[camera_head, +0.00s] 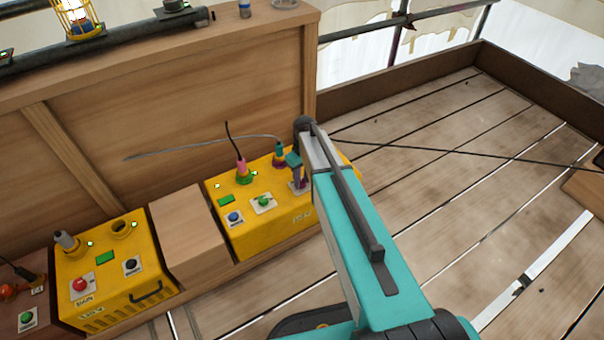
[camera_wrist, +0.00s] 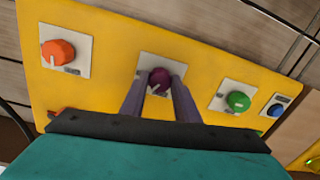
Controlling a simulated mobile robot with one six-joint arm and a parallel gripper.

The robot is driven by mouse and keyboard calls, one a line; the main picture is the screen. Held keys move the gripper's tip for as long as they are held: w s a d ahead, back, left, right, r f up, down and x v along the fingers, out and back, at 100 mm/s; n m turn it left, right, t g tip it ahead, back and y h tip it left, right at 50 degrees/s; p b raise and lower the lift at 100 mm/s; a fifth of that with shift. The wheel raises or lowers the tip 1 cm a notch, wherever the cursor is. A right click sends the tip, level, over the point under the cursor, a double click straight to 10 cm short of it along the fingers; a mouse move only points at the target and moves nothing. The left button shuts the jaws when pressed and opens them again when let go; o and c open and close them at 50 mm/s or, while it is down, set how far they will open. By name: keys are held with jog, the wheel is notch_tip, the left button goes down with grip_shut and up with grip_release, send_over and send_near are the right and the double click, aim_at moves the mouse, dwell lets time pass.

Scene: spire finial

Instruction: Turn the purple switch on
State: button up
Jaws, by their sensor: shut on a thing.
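The purple switch (camera_wrist: 160,78) is a round purple knob on a white plate on the yellow box, seen in the wrist view. My gripper (camera_wrist: 160,88) is at the knob, with its two purple-grey fingers on either side, shut on it. In the head view my gripper (camera_head: 299,184) reaches down to the front of the right yellow box (camera_head: 262,232); my arm hides most of that switch there. The knob's exact setting is hard to read between the fingers.
An orange knob (camera_wrist: 58,53), a green knob (camera_wrist: 238,101) and a blue button (camera_wrist: 276,110) flank the purple switch. Cables and connectors (camera_head: 241,170) rise from the box top. Another yellow box (camera_head: 110,270) and a wooden block (camera_head: 188,232) stand left. Open plank floor (camera_head: 460,190) lies right.

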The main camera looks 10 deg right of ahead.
aim_at(303, 182)
jog(key=m+p, duration=0.2)
jog(key=m, duration=0.1)
jog(key=m+p, duration=0.2)
jog(key=m, duration=0.1)
jog(key=shift+s+r+p, duration=0.1)
jog(key=shift+r+p, duration=0.1)
jog(key=shift+p, duration=0.15)
jog(key=m+p, duration=0.1)
jog(key=m, duration=0.2)
jog(key=m+p, duration=0.2)
jog(key=m, duration=0.1)
jog(key=shift+a+f+t, duration=0.15)
jog(key=shift+t, duration=0.15)
jog(key=o, duration=1)
jog(key=shift+o, duration=0.2)
notch_tip(303, 182, up, 14)
jog(key=p, duration=0.1)
jog(key=shift+s+d, duration=0.15)
jog(key=shift+d, duration=0.1)
jog(key=shift+f, duration=0.15)
